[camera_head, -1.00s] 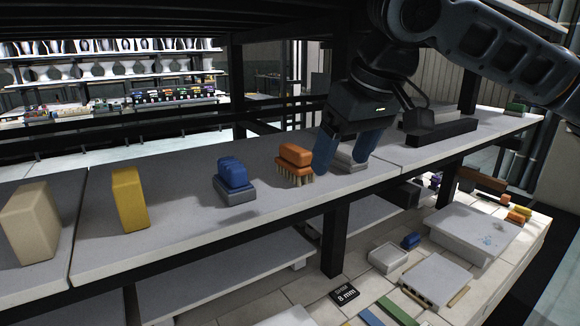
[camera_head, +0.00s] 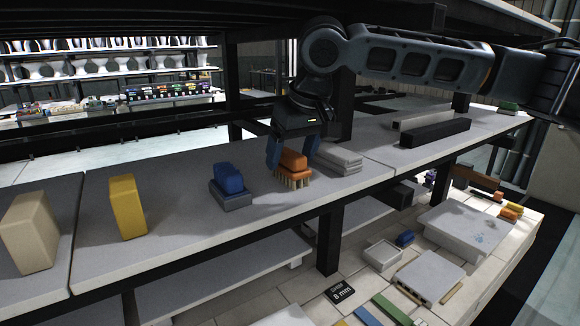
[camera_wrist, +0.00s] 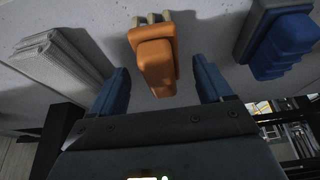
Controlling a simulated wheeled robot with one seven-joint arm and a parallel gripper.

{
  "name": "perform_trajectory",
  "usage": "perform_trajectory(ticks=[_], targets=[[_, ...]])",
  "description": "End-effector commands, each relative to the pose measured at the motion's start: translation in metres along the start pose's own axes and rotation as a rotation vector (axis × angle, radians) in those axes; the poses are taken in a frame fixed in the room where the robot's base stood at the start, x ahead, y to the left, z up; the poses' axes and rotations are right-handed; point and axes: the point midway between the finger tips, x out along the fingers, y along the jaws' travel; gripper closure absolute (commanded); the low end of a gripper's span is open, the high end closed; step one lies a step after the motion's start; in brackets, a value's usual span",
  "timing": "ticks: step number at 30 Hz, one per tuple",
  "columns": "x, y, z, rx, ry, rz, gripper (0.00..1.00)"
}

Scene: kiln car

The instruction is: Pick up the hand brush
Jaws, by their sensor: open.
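The hand brush (camera_head: 293,168) has an orange back and pale bristles. It stands bristles down on the grey shelf (camera_head: 180,228), between a blue item and a grey stack. My gripper (camera_head: 291,150) is open and above the brush, with its blue fingers to either side of the orange back. In the wrist view the brush (camera_wrist: 154,62) lies between and ahead of the two blue fingertips of my gripper (camera_wrist: 160,80), with visible gaps on both sides. I cannot tell whether the fingers reach down past its top.
A blue block on a grey base (camera_head: 231,188) stands close left of the brush. A grey folded stack (camera_head: 340,160) is close right. Yellow (camera_head: 127,207) and beige (camera_head: 31,232) blocks stand farther left, a dark bar (camera_head: 435,134) farther right. Black posts and an upper shelf frame the space.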

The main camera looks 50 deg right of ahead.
Motion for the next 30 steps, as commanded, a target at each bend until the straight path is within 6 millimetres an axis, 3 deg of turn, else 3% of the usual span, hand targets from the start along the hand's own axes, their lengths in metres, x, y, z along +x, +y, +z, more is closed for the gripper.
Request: perform_trajectory(ticks=[6,13,30], targets=[[0.019,0.0,0.0,0.0,0.001,0.0,0.21],[0.021,0.0,0.0,0.0,0.001,0.0,0.21],[0.02,0.0,0.0,0.0,0.001,-0.001,0.76]])
